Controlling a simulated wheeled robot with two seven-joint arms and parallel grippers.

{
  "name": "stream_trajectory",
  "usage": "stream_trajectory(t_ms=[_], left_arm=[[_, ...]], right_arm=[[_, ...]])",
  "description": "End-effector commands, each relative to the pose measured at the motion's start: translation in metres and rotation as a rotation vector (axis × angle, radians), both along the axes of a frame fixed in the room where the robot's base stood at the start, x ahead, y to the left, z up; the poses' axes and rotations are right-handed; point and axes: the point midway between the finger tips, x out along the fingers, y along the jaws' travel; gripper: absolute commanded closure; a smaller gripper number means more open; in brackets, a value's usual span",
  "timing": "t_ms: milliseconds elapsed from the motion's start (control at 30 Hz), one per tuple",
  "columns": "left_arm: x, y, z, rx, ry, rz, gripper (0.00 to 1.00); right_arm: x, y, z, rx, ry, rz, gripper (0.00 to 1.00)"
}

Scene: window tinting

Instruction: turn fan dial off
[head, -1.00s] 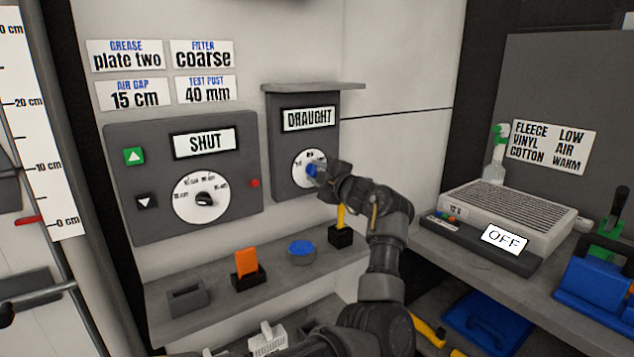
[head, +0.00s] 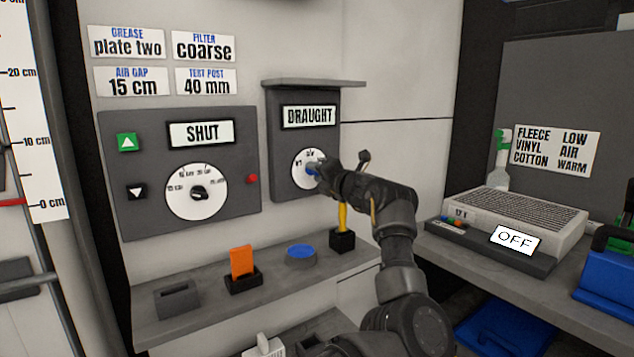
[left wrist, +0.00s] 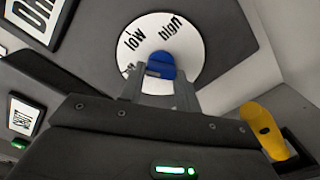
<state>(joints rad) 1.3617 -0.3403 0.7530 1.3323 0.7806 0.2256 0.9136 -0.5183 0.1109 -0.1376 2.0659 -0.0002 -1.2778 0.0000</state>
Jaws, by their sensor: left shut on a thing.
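The fan dial is a white disc (head: 299,176) on a grey box under a DRAUGHT sign (head: 309,116). Its blue knob (head: 312,169) sits at the centre. My left gripper (head: 319,172) comes from the right and is shut on the blue knob. In the left wrist view the knob (left wrist: 160,66) is between the two grey fingers, in front of the white disc (left wrist: 140,30). The words "low" and "high" show above it; another marking at the lower left is cut off. I cannot tell which marking the knob points to. My right gripper is out of view.
A larger grey panel (head: 150,215) with a SHUT display stands left of the fan box. A shelf below holds an orange piece (head: 242,261), a blue round piece (head: 300,250) and a yellow-handled tool (head: 343,217). A grilled unit marked OFF (head: 515,240) sits at right.

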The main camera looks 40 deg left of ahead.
Motion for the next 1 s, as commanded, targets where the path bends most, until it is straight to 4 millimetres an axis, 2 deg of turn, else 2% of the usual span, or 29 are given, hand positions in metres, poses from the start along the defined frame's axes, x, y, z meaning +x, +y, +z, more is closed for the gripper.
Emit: stream_trajectory(t_ms=[300,500,767,1000], left_arm=[[0.002,-0.002,-0.004,-0.081,-0.261,-0.003,0.90],[0.002,-0.001,-0.004,-0.117,-0.378,-0.002,0.90],[0.002,-0.001,-0.004,-0.143,-0.465,-0.001,0.90],[0.002,-0.001,-0.004,-0.151,-0.489,-0.001,0.90]], right_arm=[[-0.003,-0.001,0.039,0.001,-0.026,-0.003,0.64],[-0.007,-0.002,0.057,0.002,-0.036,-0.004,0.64],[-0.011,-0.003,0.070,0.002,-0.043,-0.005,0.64],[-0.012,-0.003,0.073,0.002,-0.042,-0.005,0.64]])
